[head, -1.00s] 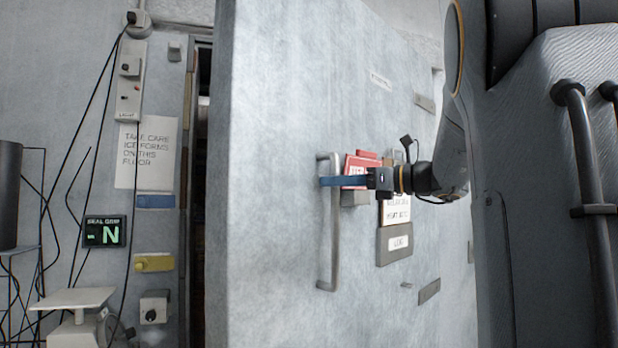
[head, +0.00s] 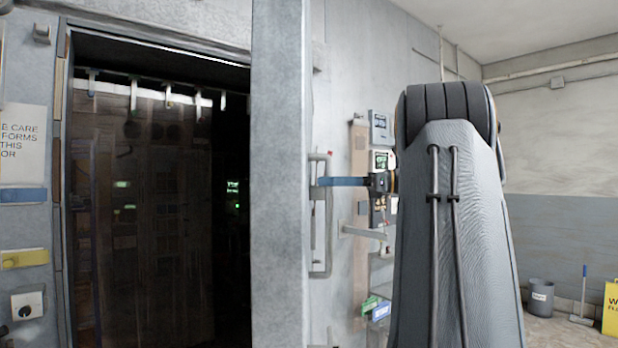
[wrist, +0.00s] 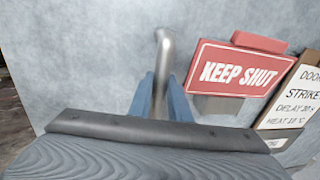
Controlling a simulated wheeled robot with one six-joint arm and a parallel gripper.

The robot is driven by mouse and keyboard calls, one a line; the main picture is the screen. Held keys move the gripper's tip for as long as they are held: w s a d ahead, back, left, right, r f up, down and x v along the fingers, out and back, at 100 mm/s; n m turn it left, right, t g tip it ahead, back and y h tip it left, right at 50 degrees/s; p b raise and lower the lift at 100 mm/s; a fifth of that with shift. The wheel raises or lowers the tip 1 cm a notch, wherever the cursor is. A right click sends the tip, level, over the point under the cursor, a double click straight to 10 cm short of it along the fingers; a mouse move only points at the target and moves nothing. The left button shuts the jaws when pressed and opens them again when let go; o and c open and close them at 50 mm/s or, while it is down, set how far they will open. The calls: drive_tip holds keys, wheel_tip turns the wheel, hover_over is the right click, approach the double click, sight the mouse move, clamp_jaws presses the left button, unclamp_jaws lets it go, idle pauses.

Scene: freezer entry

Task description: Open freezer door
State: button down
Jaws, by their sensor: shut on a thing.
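The freezer door (head: 279,180) is swung wide open and shows nearly edge-on in the head view. Its dark doorway (head: 150,220) is exposed, with strip-curtain hangers along the top. The door's metal bar handle (head: 328,240) is on the right-hand face. My gripper (head: 325,182) has its blue fingers on the handle's upper part. In the wrist view the blue fingers of my gripper (wrist: 160,98) sit on either side of the handle (wrist: 163,60), shut on it. The lower handle is hidden there by my gripper's body.
A red KEEP SHUT sign (wrist: 238,71) is beside the handle on the door. A grey bin (head: 540,297), a blue-handled tool (head: 583,295) and a yellow floor sign (head: 611,308) stand at the far right. Wall boxes and panels line the wall behind my arm.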

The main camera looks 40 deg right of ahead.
drive_tip(key=s+d, duration=0.2)
drive_tip(key=d, duration=0.3)
drive_tip(key=shift+s+r, duration=0.1)
drive_tip(key=shift+s, duration=0.3)
drive_tip(key=c, duration=1.9)
unclamp_jaws()
drive_tip(key=b+v, duration=0.2)
drive_tip(key=v, duration=0.5)
drive_tip(key=shift+s+d, duration=0.25)
clamp_jaws()
